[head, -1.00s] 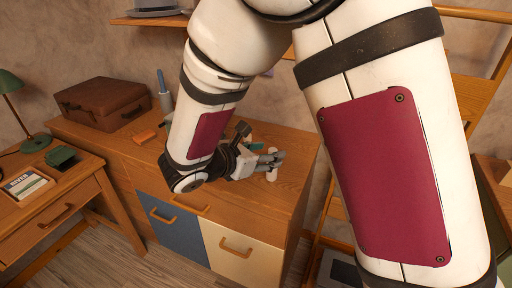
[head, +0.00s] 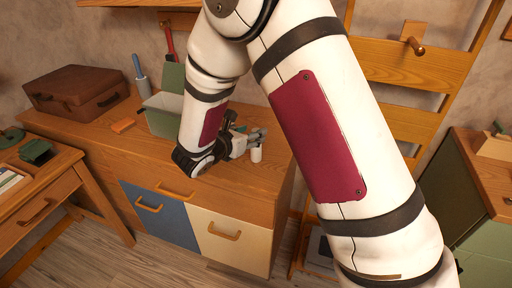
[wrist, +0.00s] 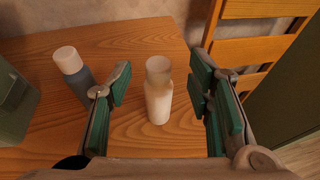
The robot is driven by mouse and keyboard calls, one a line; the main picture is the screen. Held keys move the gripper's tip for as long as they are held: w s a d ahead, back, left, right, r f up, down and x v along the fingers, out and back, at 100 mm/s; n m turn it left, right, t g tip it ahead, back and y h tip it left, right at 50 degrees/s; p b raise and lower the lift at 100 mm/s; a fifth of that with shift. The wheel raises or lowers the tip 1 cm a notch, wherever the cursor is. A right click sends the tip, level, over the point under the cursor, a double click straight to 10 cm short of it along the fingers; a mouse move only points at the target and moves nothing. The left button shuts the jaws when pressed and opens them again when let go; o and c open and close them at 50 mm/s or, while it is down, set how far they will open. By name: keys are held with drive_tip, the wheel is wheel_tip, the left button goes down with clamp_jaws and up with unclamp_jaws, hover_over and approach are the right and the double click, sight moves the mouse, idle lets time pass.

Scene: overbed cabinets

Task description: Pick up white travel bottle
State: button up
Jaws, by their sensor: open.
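The white travel bottle (wrist: 158,92) stands upright on the wooden cabinet top in the wrist view, between my two open fingers and a little beyond them. In the head view the white travel bottle (head: 256,153) shows at my fingertips near the right end of the cabinet. My gripper (wrist: 163,92) is open and empty, with green pads on both sides of the bottle and a gap on each side. In the head view my gripper (head: 254,143) is low over the cabinet top, partly hidden by my arm.
A blue-grey bottle with a white cap (wrist: 72,70) stands just left of my left finger. A green bin (head: 162,115) stands farther left. A wooden ladder-like frame (head: 400,75) stands right.

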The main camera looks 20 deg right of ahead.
sight(256, 130)
drive_tip(key=x, duration=0.4)
drive_tip(key=shift+f, duration=0.15)
drive_tip(key=shift+c, duration=0.6)
clamp_jaws()
